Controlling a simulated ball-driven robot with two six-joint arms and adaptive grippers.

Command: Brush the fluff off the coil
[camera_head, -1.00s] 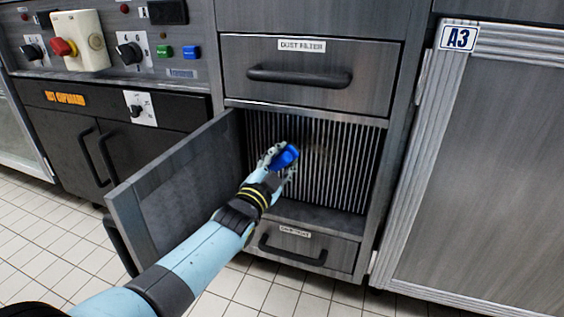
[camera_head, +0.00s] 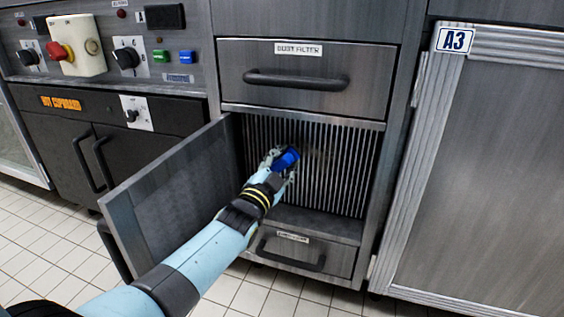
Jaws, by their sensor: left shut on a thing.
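The coil (camera_head: 345,175) is a bank of upright metal fins inside the open compartment under the dust filter drawer. A faint brownish patch, maybe fluff (camera_head: 320,153), shows on the fins just right of my gripper. My left gripper (camera_head: 285,163) is shut on a blue thing (camera_head: 287,158), likely the brush, in front of the fins at their left-middle. Whether the blue thing touches the fins I cannot tell; its far side is hidden. My right gripper is out of view.
The compartment door (camera_head: 165,195) stands open to the left, beside my arm. The dust filter drawer (camera_head: 305,78) above and a lower drawer (camera_head: 300,252) are closed. A control panel (camera_head: 105,45) is at the upper left, and door A3 (camera_head: 480,170) is closed at the right.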

